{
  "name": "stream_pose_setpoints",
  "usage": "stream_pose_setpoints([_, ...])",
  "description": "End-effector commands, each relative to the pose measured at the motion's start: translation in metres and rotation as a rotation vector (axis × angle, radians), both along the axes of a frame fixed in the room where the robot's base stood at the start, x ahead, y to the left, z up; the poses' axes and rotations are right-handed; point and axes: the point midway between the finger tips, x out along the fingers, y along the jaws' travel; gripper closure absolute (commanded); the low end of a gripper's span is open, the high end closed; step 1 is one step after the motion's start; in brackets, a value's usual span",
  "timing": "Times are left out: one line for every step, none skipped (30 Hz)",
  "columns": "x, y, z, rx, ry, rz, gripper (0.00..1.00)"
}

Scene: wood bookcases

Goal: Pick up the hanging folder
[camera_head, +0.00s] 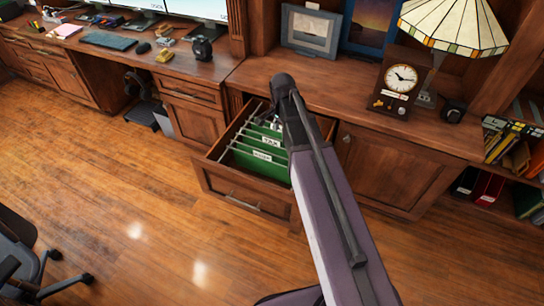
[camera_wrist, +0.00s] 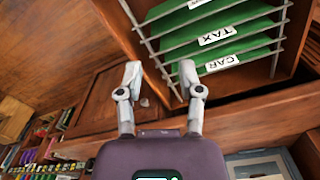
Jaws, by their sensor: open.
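Several green hanging folders (camera_head: 258,162) with white labels hang on metal rails in an open wooden drawer (camera_head: 236,191). In the wrist view, one folder is labelled TAX (camera_wrist: 216,35) and another CAR (camera_wrist: 222,63). My gripper (camera_wrist: 160,76) is open and empty, its two grey fingers apart, with the right fingertip near the CAR folder and the rail ends. I cannot tell whether it touches. In the head view, my arm covers the right part of the drawer and hides the gripper.
A clock (camera_head: 398,82), a lamp (camera_head: 455,25) and a framed picture (camera_head: 311,32) stand on the cabinet top above the drawer. A desk with a keyboard (camera_head: 108,40) is at the left. An office chair (camera_head: 22,255) stands at the lower left. The wooden floor (camera_head: 130,190) before the drawer is clear.

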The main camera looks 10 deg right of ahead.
Motion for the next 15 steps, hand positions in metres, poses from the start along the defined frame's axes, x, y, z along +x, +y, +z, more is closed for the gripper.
stream_pose_setpoints([0.016, 0.0, -0.014, 0.0, 0.0, -0.072, 0.52])
stream_pose_setpoints([0.022, 0.0, -0.018, 0.0, 0.0, -0.118, 0.52])
stream_pose_setpoints([0.03, 0.0, -0.023, 0.0, 0.0, -0.179, 0.52])
stream_pose_setpoints([0.036, 0.0, -0.027, 0.0, 0.0, -0.226, 0.52])
stream_pose_setpoints([0.042, 0.0, -0.031, 0.0, 0.0, -0.271, 0.52])
stream_pose_setpoints([0.05, 0.0, -0.037, 0.0, 0.0, -0.332, 0.52])
stream_pose_setpoints([0.056, 0.0, -0.04, 0.0, 0.0, -0.379, 0.52])
stream_pose_setpoints([0.062, 0.0, -0.044, 0.0, 0.0, -0.424, 0.52])
stream_pose_setpoints([0.07, 0.0, -0.05, 0.0, 0.0, -0.485, 0.52])
stream_pose_setpoints([0.076, 0.0, -0.054, 0.0, 0.0, -0.532, 0.52])
stream_pose_setpoints([0.082, 0.0, -0.057, 0.0, 0.0, -0.578, 0.52])
stream_pose_setpoints([0.09, 0.0, -0.063, 0.0, 0.0, -0.639, 0.52])
stream_pose_setpoints([0.096, 0.0, -0.067, 0.0, 0.0, -0.685, 0.52])
stream_pose_setpoints([0.102, 0.0, -0.07, 0.0, -0.001, -0.73, 0.52])
stream_pose_setpoints([0.109, 0.0, -0.075, 0.0, -0.001, -0.79, 0.52])
